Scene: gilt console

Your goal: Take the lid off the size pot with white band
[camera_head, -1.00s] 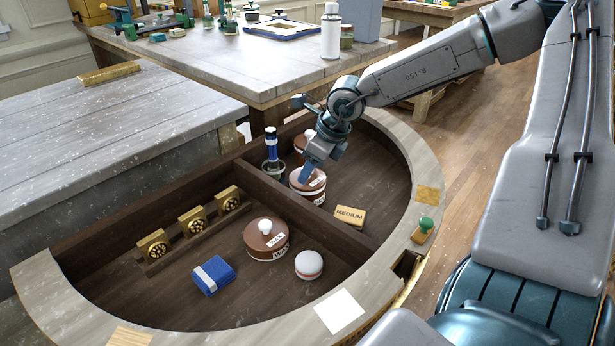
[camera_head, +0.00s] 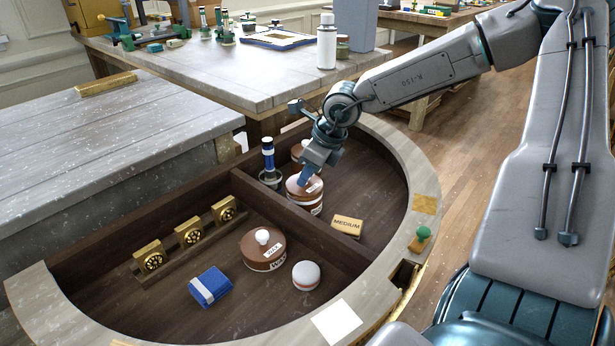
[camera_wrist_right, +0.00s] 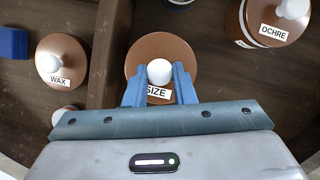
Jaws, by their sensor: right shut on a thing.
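The size pot (camera_head: 304,204) is a brown pot with a pale band, standing in the right compartment of the curved dark tray. Its brown lid (camera_wrist_right: 133,64) has a white ball knob (camera_wrist_right: 159,71) and a label reading SIZE. My right gripper (camera_head: 304,181) comes down on this lid from above. In the right wrist view its blue fingers (camera_wrist_right: 159,76) are shut on the knob, one on each side. The fingers hide part of the lid and label. I cannot see a clear gap between lid and pot. My left gripper is out of view.
Close around the size pot are an ochre pot (camera_wrist_right: 262,22), a blue-handled tool (camera_head: 268,153) and a MEDIUM block (camera_head: 346,226). Bare floor shows right of the block.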

